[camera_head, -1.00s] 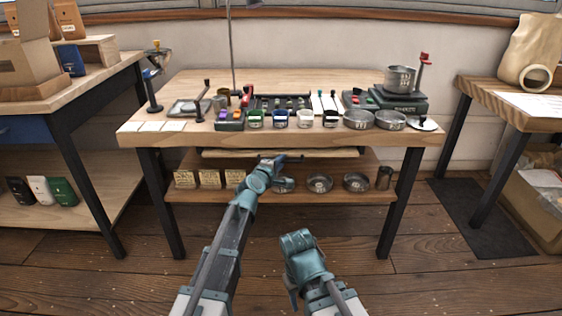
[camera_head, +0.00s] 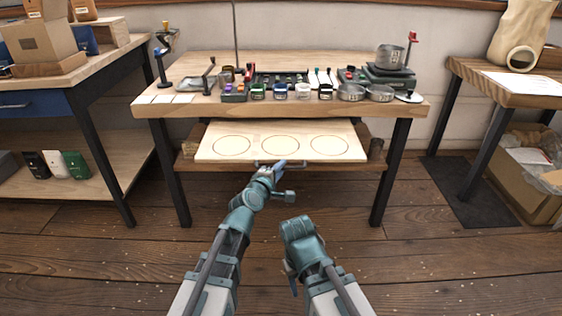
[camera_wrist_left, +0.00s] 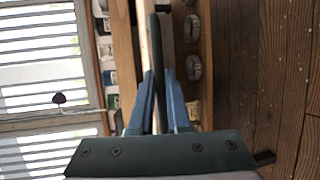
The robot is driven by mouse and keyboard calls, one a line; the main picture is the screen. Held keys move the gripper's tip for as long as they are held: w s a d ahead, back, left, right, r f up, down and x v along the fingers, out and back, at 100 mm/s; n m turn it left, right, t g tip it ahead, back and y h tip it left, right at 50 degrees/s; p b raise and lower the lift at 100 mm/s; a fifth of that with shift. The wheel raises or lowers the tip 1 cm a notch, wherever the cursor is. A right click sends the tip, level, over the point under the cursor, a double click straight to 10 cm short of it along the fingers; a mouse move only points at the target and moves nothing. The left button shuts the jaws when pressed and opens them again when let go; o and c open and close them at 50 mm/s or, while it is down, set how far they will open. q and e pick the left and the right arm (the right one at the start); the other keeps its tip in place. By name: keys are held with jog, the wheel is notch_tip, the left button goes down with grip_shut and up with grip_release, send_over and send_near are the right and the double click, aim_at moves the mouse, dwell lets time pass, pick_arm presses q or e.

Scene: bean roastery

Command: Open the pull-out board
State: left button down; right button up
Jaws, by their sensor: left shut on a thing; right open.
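The pull-out board (camera_head: 305,128) is a pale wooden panel with three ringed circles on its top. It sticks out well forward from under the front of the middle table. My left gripper (camera_head: 276,166) is at the middle of its front edge, shut on the board's dark handle (camera_head: 262,164). In the left wrist view the handle (camera_wrist_left: 156,40) runs between the blue fingers (camera_wrist_left: 159,76), beside the board's edge. My right gripper (camera_head: 293,284) is open and empty, low in front of the table, apart from the board.
The middle table (camera_head: 215,108) carries jars, tins, a scale and a pot. The board covers most of the lower shelf (camera_head: 187,162). A left bench (camera_head: 100,70) and a right table (camera_head: 505,92) flank it. The floor in front is clear.

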pick_arm(q)
jog(key=shift+s, duration=0.15)
jog(key=c, duration=0.9)
grip_release()
jog(key=shift+s, duration=0.1)
